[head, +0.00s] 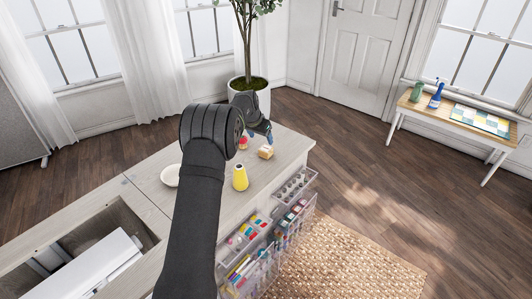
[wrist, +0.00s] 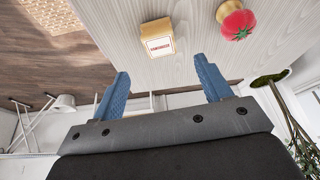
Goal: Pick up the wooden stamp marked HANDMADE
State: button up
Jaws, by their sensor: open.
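The wooden stamp (head: 265,152) stands on the pale cabinet top near its far right corner. In the wrist view the stamp (wrist: 157,36) is a light wood block with a white label bearing red lettering too small to read. My gripper (head: 261,134) is just beyond and above the stamp in the head view. In the wrist view my gripper (wrist: 161,73) has its two blue fingers spread wide, with nothing between them. The stamp lies ahead of the fingertips, roughly between their lines, and apart from them.
A red tomato pincushion (wrist: 237,22) sits beside the stamp. A yellow cone (head: 240,177) and a pale dish (head: 171,175) stand on the cabinet top (head: 218,205). Clear bins (head: 296,215) hang on its side. A potted plant (head: 249,95) stands behind.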

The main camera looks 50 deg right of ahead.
aim_at(266, 148)
jog(key=x, duration=1)
jog(key=shift+d, duration=0.25)
jog(key=c, duration=1.1)
